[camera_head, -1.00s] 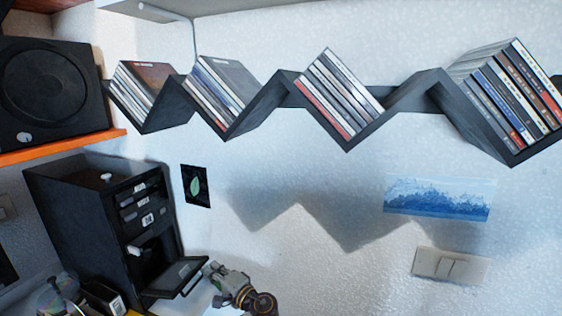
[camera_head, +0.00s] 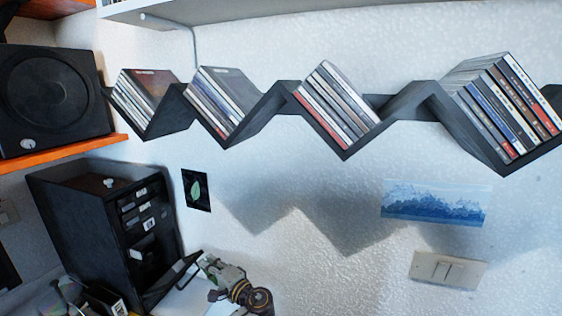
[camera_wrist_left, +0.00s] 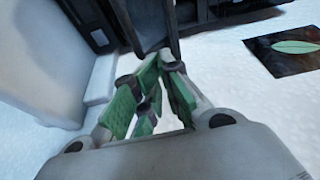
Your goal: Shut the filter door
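The filter door (camera_head: 174,281) is a dark flap low on the front of a black cabinet (camera_head: 105,225), at the lower left of the head view. It stands partly open, tilted upward. My left gripper (camera_head: 206,261) is at its outer, right-hand edge. In the left wrist view, the green-padded fingers (camera_wrist_left: 162,58) come together at their tips, just below a dark panel (camera_wrist_left: 150,25) that seems to be the door. The tips touch or nearly touch it; I see no grip on it. My right gripper is not in view.
A zigzag shelf (camera_head: 270,100) with several disc stacks runs along the wall above. A speaker (camera_head: 55,100) stands on an orange shelf at left. A leaf picture (camera_head: 196,190) hangs beside the cabinet. A small dark box (camera_head: 106,299) lies near its foot.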

